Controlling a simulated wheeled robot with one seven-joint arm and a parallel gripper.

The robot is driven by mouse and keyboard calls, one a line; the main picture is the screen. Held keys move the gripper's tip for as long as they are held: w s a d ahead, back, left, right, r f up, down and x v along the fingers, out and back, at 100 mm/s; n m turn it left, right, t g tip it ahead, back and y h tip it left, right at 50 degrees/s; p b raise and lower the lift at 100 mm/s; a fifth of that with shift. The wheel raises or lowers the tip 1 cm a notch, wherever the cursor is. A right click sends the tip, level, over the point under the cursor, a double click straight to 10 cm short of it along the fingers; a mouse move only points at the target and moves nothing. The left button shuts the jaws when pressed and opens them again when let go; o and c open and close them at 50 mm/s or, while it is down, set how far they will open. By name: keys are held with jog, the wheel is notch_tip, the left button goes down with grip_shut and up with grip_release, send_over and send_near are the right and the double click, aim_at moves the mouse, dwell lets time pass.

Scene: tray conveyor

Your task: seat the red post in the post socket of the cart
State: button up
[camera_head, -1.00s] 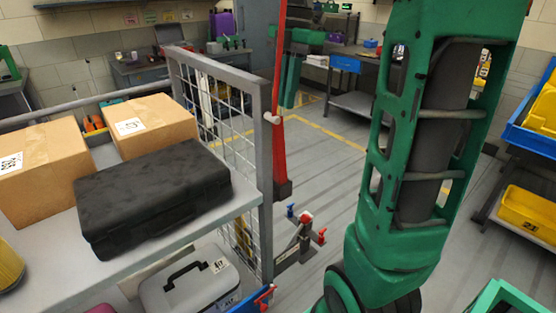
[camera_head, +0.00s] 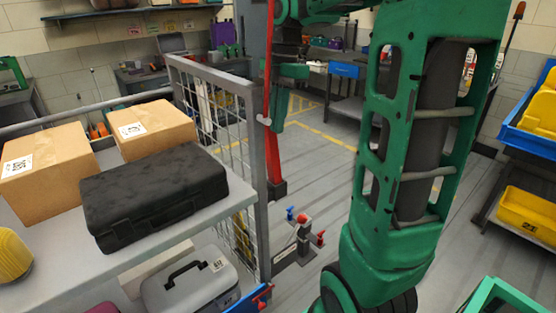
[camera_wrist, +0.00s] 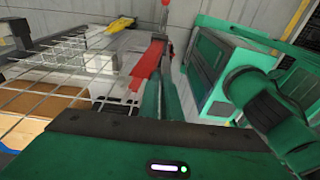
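The red post (camera_head: 268,85) stands nearly upright just outside the corner of the cart (camera_head: 240,205). Its lower end is beside the corner upright, above the floor in the picture. My gripper (camera_head: 279,122) is at its upper part, with green fingers that look shut on it, partly hidden by the post. In the wrist view the red post (camera_wrist: 148,65) runs away from the green fingertips (camera_wrist: 162,82). I cannot clearly make out the post socket; a low grey bracket (camera_head: 287,250) with red and blue knobs sits at the cart's foot.
Two cardboard boxes (camera_head: 150,128) and a black case (camera_head: 155,195) lie on the cart's top shelf. Its wire mesh side (camera_head: 228,135) and a grey bar end (camera_head: 264,121) are close to the post. Yellow bins (camera_head: 528,210) stand at the right. Open floor lies behind.

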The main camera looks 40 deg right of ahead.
aim_at(272, 150)
jog(key=f, duration=0.2)
jog(key=a+f, duration=0.1)
jog(key=f, duration=0.1)
jog(key=shift+w+a+f, duration=0.15)
jog(key=shift+f, duration=0.25)
jog(key=shift+c, duration=0.8)
grip_shut()
jog(key=shift+w+r, duration=0.15)
jog(key=shift+r, duration=0.05)
